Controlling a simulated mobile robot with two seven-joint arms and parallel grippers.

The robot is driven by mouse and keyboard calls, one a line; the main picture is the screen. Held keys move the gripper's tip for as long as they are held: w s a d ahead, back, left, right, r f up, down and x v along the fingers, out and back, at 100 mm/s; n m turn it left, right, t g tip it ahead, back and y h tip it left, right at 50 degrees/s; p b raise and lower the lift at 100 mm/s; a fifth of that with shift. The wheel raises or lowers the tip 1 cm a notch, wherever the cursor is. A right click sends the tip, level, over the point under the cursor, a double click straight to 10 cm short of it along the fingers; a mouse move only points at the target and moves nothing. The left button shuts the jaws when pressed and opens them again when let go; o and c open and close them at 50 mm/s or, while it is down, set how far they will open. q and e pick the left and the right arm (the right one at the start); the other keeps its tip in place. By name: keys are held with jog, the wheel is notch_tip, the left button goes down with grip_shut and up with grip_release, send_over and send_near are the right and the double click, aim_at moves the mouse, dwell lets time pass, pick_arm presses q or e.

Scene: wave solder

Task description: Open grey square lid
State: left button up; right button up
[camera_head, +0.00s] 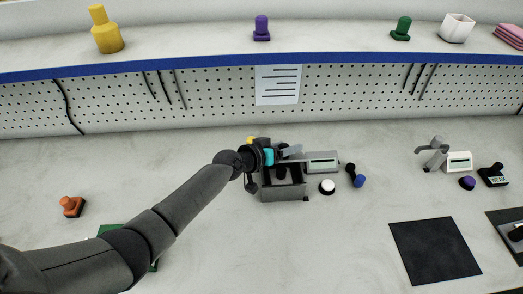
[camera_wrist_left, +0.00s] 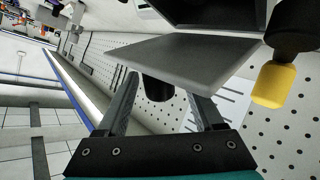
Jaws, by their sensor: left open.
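The grey square box (camera_head: 284,192) stands on the bench with its top uncovered and a dark inside showing. Its grey square lid (camera_wrist_left: 190,58) shows as a tilted plate in the left wrist view, with the box's dark hollow beyond it. A black knob (camera_wrist_left: 158,88) sticks out of the lid between my left fingers. My left gripper (camera_head: 284,154) is at the back of the box and hides part of the lid. Its fingers are open on either side of the knob; I cannot tell whether either touches it. My right gripper is not in view.
A device with a display (camera_head: 322,161) adjoins the box on the right. A white knob (camera_head: 327,187) and a blue-and-black item (camera_head: 356,178) stand beside it. A yellow part (camera_wrist_left: 272,85) is close to the right finger. A black mat (camera_head: 434,252) lies front right; the front middle is clear.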

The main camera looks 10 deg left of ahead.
pick_arm(q)
jog(key=p+v, duration=0.2)
jog(key=v, duration=1.1)
jog(key=shift+c, duration=0.2)
